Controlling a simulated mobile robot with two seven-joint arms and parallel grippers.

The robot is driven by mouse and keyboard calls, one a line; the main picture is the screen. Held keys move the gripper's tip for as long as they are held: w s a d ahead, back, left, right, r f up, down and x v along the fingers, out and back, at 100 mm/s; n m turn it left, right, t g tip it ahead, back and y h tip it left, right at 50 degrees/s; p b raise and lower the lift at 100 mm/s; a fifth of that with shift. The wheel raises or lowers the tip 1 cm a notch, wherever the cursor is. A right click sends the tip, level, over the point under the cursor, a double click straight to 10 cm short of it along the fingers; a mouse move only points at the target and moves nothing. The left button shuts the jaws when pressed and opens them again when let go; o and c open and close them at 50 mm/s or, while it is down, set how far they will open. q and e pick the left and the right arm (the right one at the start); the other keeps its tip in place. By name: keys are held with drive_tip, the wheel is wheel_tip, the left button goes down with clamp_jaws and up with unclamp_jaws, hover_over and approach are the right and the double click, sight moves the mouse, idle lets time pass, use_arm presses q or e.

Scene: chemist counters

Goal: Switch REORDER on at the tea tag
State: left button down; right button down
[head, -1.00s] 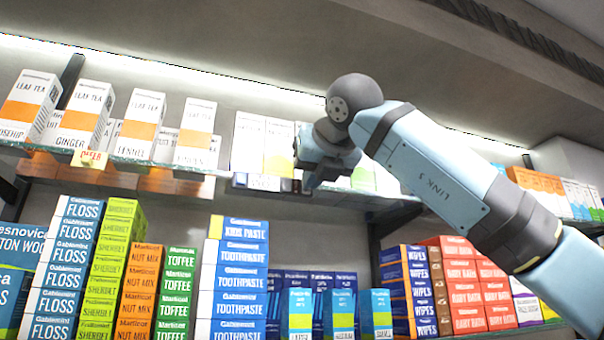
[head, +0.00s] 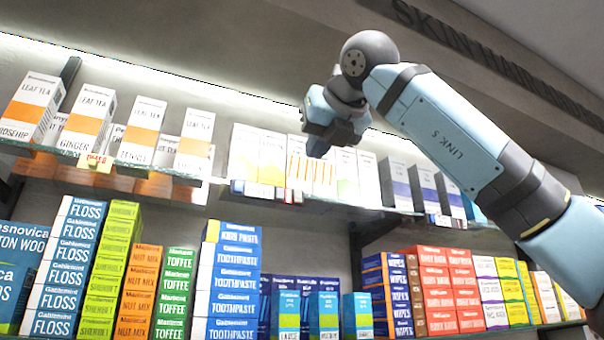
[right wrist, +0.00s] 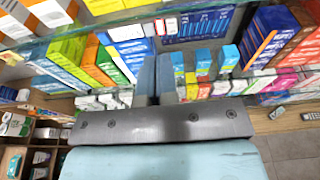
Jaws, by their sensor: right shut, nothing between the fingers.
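Leaf tea boxes (head: 140,125), white with an orange band, stand on the upper glass shelf at the left in the head view. A yellow tag (head: 100,162) hangs at the shelf edge below the ginger tea box. Small tags (head: 262,191) sit along the same edge further right. I cannot make out a REORDER switch or which tag is the tea one. My right gripper (head: 318,147) is raised in front of the upper shelf, right of the tea boxes, over white boxes. Its fingers are together and empty in the right wrist view (right wrist: 166,80). My left gripper is not in view.
The glass shelf edge (head: 335,208) runs across below my right gripper. The lower shelf is packed with toothpaste (head: 236,272), toffee (head: 173,290) and floss boxes (head: 68,270). Purple-banded boxes (head: 422,190) stand to the right on the upper shelf.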

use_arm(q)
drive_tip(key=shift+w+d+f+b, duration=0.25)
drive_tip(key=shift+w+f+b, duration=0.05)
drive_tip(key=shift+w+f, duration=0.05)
use_arm(e)
drive_tip(key=s, duration=0.1)
drive_tip(key=s+d+r, duration=0.1)
drive_tip(key=s+r, duration=0.1)
drive_tip(key=shift+s+d, duration=0.15)
drive_tip(key=shift+d, duration=0.25)
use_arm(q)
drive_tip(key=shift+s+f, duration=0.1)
use_arm(e)
drive_tip(key=shift+a, duration=0.1)
